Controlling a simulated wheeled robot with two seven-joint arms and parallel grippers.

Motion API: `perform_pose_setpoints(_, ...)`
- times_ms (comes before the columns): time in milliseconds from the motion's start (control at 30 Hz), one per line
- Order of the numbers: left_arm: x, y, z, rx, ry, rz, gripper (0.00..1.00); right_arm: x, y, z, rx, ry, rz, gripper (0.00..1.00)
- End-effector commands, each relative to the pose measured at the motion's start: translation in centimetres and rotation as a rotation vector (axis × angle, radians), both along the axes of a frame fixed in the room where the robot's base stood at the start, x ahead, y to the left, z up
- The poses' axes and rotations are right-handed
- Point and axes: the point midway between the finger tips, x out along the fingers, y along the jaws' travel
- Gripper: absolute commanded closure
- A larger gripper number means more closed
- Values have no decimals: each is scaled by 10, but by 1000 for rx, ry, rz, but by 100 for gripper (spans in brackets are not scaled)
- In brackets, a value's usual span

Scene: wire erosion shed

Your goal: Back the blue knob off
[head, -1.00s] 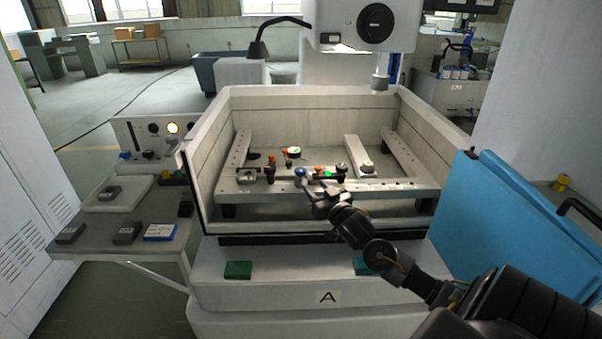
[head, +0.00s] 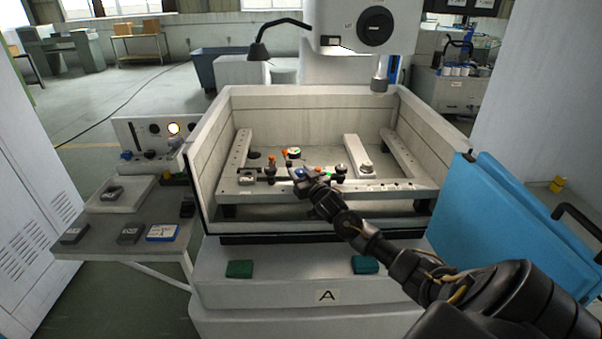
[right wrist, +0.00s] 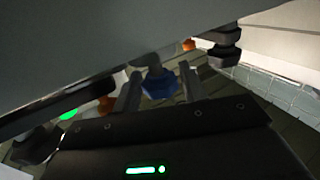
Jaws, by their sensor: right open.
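The blue knob (head: 299,172) is on the fixture at the front of the machine's open tank, partly hidden by my right gripper in the head view. My right gripper (head: 305,179) is right at it, reaching in from the lower right. In the right wrist view the blue knob (right wrist: 159,86) shows between the two open fingers of my right gripper (right wrist: 159,90), one on each side. Gaps show beside the knob, and I cannot tell whether either finger touches it. My left gripper is not in view.
Orange knobs (head: 272,160) and black knobs (head: 341,170) stand close by on the fixture. In the wrist view a black knob (right wrist: 225,50) is near, and a large grey surface (right wrist: 100,45) crosses above the fingers. The tank's front wall (head: 330,225) lies below my arm.

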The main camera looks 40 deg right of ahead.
Motion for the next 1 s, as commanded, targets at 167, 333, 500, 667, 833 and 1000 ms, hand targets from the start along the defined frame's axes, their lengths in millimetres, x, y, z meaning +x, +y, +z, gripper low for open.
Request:
perform_pose_setpoints(167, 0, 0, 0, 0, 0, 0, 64, 0, 0, 0, 0, 0, 0, 65)
perform_pose_setpoints(333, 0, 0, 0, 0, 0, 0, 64, -1, 0, 0, 0, 0, 0, 88)
perform_pose_setpoints(500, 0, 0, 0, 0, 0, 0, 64, -1, 0, 0, 1, 0, -8, 89)
perform_pose_setpoints(667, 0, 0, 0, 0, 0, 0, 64, 0, 1, -1, 5, -1, -50, 89)
perform_pose_setpoints(833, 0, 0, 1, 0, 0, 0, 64, 0, 2, -1, 8, 0, -149, 89)
perform_pose_setpoints(1000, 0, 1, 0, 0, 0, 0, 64, 0, 3, -2, 11, 1, -294, 89)
